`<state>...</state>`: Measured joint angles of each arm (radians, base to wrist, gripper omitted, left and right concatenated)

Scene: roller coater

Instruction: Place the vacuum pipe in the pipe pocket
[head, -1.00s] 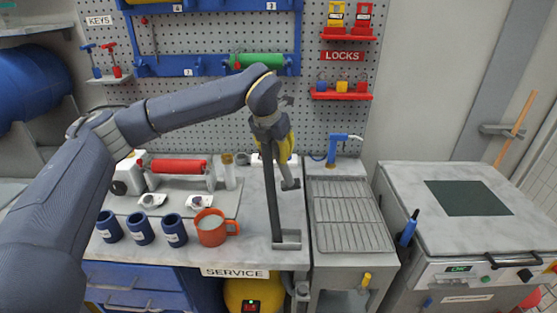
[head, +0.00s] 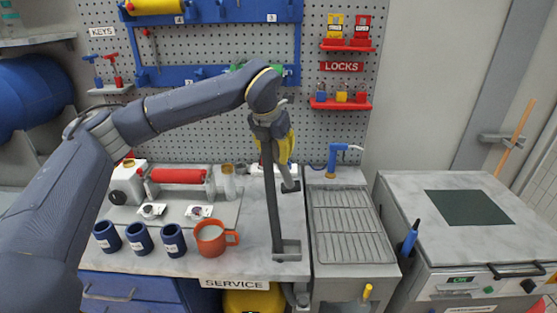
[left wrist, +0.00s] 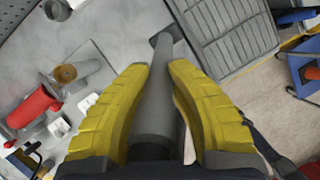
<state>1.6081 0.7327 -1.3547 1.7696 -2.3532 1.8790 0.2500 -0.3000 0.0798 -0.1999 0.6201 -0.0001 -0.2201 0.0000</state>
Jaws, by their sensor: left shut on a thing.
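My left gripper (head: 288,160) has yellow fingers and points down over the right end of the bench. It is shut on the grey vacuum pipe (left wrist: 156,112), which runs away between its fingers in the left wrist view. I cannot tell which part is the pipe pocket. My right gripper is out of view.
An orange mug (head: 210,239) and several blue cups (head: 139,239) stand left of the post. A red roller (head: 178,176) lies behind them. A wire rack (head: 345,225) adjoins on the right. A pegboard (head: 215,115) rises behind.

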